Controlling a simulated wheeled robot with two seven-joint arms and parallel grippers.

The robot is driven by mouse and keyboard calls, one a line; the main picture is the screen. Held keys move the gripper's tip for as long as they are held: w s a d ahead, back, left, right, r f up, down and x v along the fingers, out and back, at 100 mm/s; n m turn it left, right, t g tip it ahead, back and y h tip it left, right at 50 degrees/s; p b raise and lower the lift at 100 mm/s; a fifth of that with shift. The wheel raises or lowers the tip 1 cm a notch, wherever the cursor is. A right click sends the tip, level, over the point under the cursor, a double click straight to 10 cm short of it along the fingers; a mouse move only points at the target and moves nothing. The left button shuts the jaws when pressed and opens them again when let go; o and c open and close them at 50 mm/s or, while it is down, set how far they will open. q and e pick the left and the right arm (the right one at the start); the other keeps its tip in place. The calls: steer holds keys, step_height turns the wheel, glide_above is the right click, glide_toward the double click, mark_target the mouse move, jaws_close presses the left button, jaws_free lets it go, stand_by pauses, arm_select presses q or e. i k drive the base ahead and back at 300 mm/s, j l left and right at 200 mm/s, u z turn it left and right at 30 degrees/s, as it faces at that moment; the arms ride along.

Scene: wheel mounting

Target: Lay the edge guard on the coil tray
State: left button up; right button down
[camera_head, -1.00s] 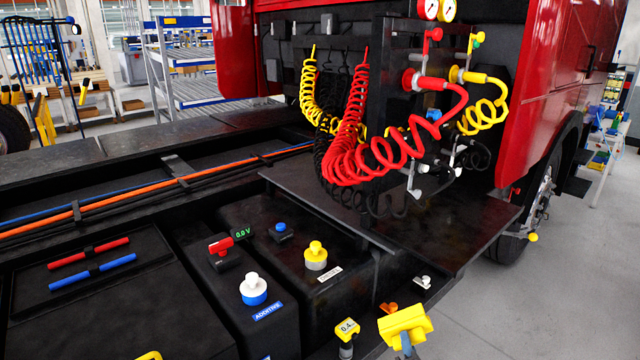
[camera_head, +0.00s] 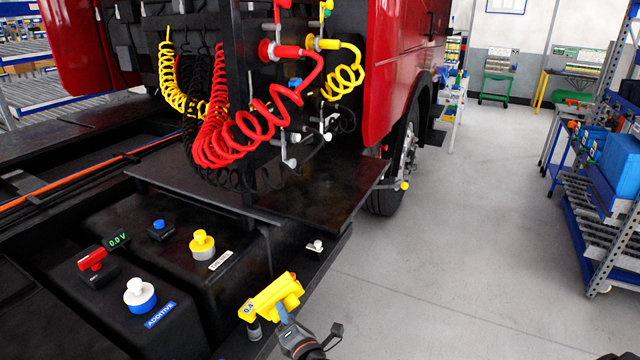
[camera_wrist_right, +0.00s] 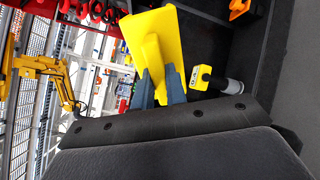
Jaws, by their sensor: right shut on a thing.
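The edge guard is a yellow angled piece (camera_head: 276,297), held at the bottom middle of the head view. My right gripper (camera_head: 284,318) is shut on it. The wrist view shows the guard (camera_wrist_right: 150,42) upright as a bent yellow profile between the blue-grey fingertips (camera_wrist_right: 160,90). The coil tray is the flat black plate (camera_head: 325,195) under the hanging coils, behind and above the guard in the head view. The guard is apart from the tray's front edge. My left gripper is not in view.
Red, yellow and black coiled hoses (camera_head: 240,125) hang over the tray's left part. Capped tanks (camera_head: 202,244) stand in front of the tray. Open floor (camera_head: 440,250) lies right; a rack (camera_head: 610,190) stands beyond.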

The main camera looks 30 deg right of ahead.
mark_target(336, 194)
steer(key=l+u, duration=0.45)
steer(key=l, duration=0.25)
steer(key=k+l+u, duration=0.1)
steer(key=l+u, duration=0.35)
steer(key=l, duration=0.2)
steer(key=k+l, duration=0.1)
steer(key=l, duration=0.35)
steer(key=k+l, duration=0.1)
steer(key=l, duration=0.35)
steer(key=k+l+u, duration=0.1)
steer(key=l, duration=0.3)
steer(key=k+l, duration=0.1)
steer(key=l, duration=0.35)
steer(key=k+l, duration=0.1)
steer(key=l, duration=0.35)
steer(key=k+l+u, duration=0.1)
steer(key=l, duration=0.3)
steer(key=k+l, duration=0.15)
steer(key=l, duration=0.3)
steer(key=k+l, duration=0.1)
steer(key=l, duration=0.3)
steer(key=l+u, duration=0.05)
